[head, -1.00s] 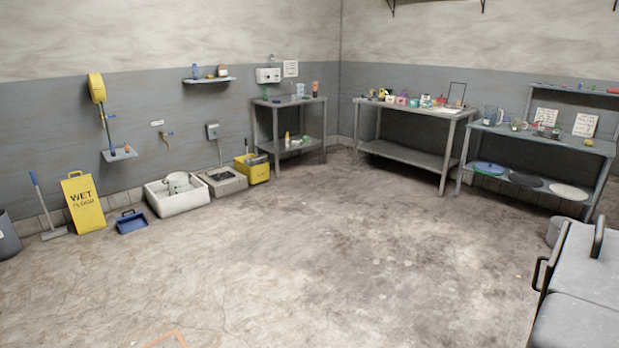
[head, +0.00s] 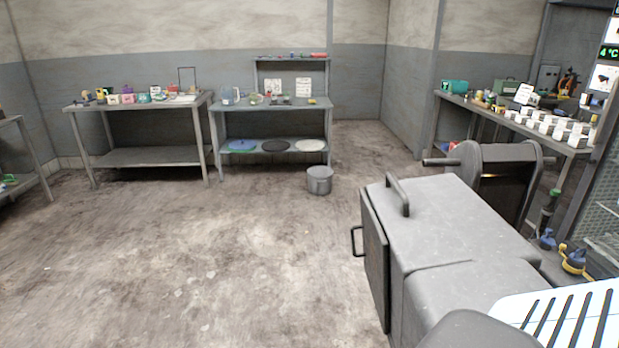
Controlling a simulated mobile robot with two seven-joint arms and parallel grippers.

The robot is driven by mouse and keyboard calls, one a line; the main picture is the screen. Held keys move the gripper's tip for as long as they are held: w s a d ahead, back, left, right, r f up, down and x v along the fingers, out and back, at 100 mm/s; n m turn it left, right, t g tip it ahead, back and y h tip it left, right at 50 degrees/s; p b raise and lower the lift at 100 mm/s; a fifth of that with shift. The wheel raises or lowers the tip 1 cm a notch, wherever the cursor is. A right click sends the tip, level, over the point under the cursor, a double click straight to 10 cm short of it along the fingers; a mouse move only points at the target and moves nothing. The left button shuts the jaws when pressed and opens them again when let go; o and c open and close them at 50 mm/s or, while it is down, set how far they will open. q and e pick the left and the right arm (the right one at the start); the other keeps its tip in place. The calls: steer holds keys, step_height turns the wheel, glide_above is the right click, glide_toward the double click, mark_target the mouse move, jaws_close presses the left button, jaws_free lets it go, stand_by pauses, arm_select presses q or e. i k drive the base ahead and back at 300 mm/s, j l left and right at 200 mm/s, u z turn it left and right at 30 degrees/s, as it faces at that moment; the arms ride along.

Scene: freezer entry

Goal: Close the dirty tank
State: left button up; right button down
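A grey box-shaped machine (head: 440,215) stands at the right foreground. Its top has a raised bar handle (head: 398,195), and a second handle (head: 356,241) sits on its left side. A dark rounded housing (head: 497,178) with a bar sticking out to the left stands at its far end and has a dark recess. No label shows, so I cannot tell which part is the dirty tank, or whether it is open. Neither of my grippers is in view.
A grey bucket (head: 320,181) stands on the floor beyond the machine. Two metal tables (head: 150,157) and (head: 285,131) stand along the back wall. A table with white boxes (head: 548,125) is at the right. The floor at left and centre is clear.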

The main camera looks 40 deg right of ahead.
mark_target(449, 250)
steer(key=i+j+z, duration=0.25)
steer(key=i+z, duration=0.2)
steer(key=i+j+z, duration=0.85)
steer(key=k+l, duration=0.05)
steer(key=k, duration=0.05)
